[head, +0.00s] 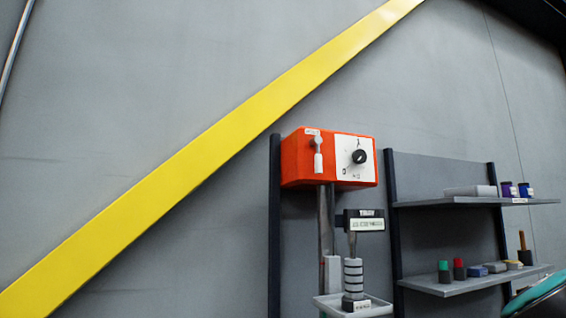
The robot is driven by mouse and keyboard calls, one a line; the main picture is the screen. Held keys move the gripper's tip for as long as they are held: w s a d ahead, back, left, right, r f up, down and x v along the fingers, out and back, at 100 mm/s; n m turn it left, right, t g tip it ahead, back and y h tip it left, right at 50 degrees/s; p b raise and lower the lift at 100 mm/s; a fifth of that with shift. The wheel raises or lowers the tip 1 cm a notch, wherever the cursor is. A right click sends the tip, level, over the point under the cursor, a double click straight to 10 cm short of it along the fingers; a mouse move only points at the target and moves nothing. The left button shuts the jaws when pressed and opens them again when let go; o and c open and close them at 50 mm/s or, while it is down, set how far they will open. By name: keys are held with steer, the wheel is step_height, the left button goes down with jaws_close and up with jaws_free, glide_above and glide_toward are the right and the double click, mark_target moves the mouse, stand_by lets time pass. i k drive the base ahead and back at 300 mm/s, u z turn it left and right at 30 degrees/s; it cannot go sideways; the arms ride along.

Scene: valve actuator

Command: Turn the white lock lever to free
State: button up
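The white lock lever (318,161) is on the left part of the front of an orange actuator box (296,166). The lever hangs straight down from its pivot, with a small label just above it. A black round knob (358,157) sits on a white plate to the right of the lever, with marks around it too small to read. My gripper is not in view, and nothing touches the lever.
Below the box are a small display (364,221) and a striped cylinder (353,278) on a small tray (376,305). Two shelves (445,201) with small items stand at right. A teal and black object (540,295) is cut off at the lower right. The left wall area is bare except for a yellow diagonal beam (200,155).

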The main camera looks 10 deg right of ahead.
mark_target(315, 142)
steer(key=u, duration=0.15)
steer(key=i, duration=0.95)
steer(key=z, duration=1)
